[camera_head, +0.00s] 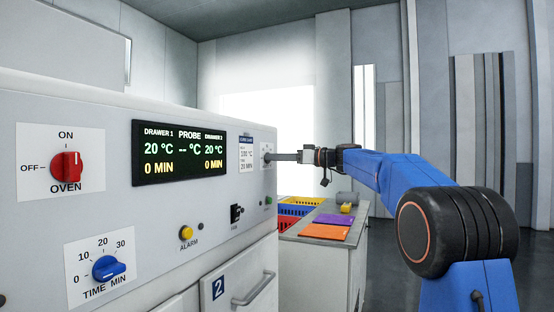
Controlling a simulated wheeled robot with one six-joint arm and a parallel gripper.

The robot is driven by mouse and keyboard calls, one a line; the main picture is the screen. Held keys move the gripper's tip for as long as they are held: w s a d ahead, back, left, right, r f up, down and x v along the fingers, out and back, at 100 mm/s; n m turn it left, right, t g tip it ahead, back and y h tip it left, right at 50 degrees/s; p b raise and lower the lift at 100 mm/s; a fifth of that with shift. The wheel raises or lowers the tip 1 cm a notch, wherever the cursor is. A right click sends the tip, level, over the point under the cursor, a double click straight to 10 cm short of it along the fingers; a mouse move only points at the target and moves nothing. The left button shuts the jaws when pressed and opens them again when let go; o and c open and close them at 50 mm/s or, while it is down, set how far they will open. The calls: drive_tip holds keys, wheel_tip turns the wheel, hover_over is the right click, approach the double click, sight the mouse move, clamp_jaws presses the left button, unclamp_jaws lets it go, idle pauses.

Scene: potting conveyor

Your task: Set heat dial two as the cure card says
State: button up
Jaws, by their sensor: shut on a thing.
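The cure card (246,153) is a small white card with a dark blue header on the oven's front panel, right of the display. Its lower line seems to read 20 MIN; the temperature is too small to read surely. My gripper (272,158) reaches in from the right and is shut on a small dial at the panel's right end. I take it for heat dial two, but its label and setting are too small and partly hidden. The dark display (180,152) shows 20 °C and 0 MIN for both drawers, and dashes for the probe.
Drawer 2 (240,283) is below. A bench with coloured bins (290,209) stands behind.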

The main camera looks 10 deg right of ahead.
drive_tip(key=m, duration=2.6)
drive_tip(key=shift+w+d+f, duration=0.1)
drive_tip(key=shift+w+f, duration=0.05)
drive_tip(key=shift+f, duration=0.2)
drive_tip(key=o, duration=1.1)
drive_tip(key=v, duration=1.7)
drive_tip(key=shift+d, duration=0.2)
